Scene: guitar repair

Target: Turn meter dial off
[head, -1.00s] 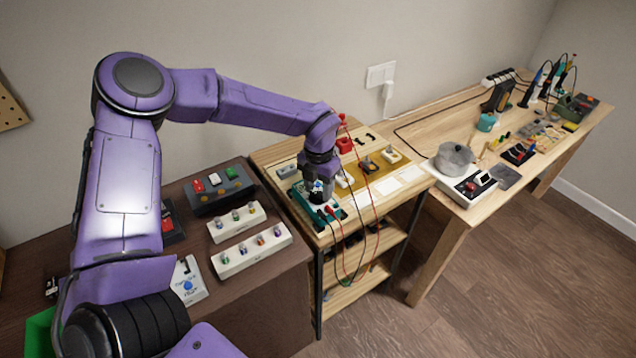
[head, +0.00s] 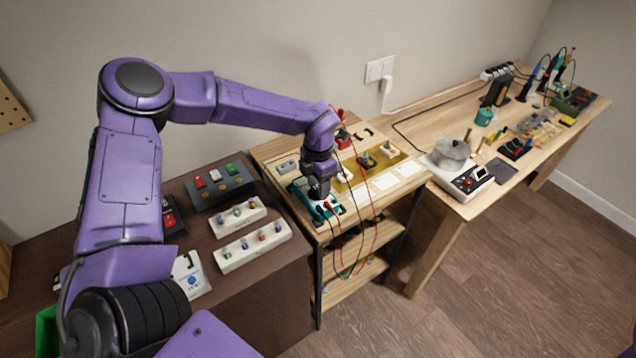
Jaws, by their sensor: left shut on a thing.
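The meter (head: 325,210) is a teal-edged device lying on the wooden shelf unit's top, with red and black leads plugged into its near end. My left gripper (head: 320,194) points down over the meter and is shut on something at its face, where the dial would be. The gripper covers the dial, so its pointer setting is hidden. My right gripper is not in view.
Red and black cables (head: 371,230) loop over the shelf's front edge beside the gripper. White racks (head: 252,246) stand on the brown cabinet to the left.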

